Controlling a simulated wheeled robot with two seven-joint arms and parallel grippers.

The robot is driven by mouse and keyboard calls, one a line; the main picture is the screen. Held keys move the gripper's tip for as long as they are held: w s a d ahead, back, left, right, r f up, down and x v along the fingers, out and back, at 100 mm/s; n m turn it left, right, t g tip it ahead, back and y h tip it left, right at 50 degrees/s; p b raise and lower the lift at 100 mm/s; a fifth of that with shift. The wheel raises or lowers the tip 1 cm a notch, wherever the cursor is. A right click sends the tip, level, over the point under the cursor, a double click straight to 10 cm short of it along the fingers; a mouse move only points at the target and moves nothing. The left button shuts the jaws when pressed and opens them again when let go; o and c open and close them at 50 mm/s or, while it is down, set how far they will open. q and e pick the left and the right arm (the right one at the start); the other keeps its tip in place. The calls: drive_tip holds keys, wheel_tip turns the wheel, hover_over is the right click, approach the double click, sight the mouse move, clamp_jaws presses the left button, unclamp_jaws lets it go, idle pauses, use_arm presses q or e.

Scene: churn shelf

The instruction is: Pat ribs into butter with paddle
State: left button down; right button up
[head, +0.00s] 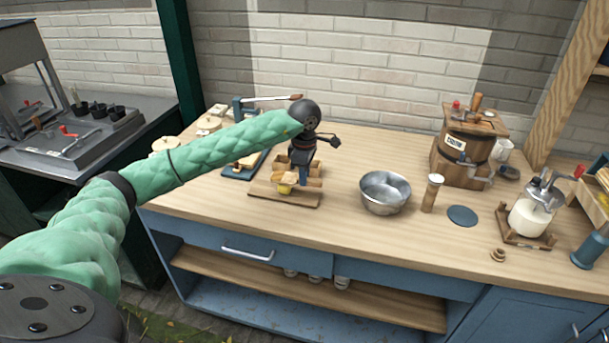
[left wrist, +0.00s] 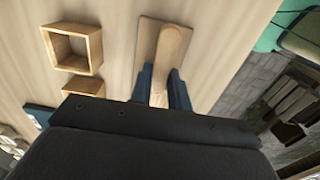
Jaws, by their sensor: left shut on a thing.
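My left gripper (head: 301,158) is shut on a light wooden paddle and hangs low over a brown wooden board (head: 285,200) near the table's front. In the left wrist view the paddle (left wrist: 172,48) sticks out between my two blue fingers (left wrist: 160,88), with its rounded end above the board (left wrist: 147,36). Yellow butter (head: 286,187) sits on the board, just below the gripper. The wrist view does not show the butter, and I cannot tell whether the paddle touches it. My right gripper is not in view.
A metal bowl (head: 385,193), a wooden cylinder (head: 432,193), a dark disc (head: 463,216), a wooden churn (head: 466,143) and a glass jar (head: 533,212) stand to the right. A blue tray (head: 232,171) lies left.

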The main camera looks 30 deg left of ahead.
use_arm(q)
drive_tip(key=shift+f+b, duration=0.3)
drive_tip(key=shift+f, duration=0.15)
idle(0.6)
drive_tip(key=shift+b, duration=0.4)
idle(1.6)
drive_tip(key=shift+r+p, duration=0.9)
drive_tip(key=shift+r, duration=2.6)
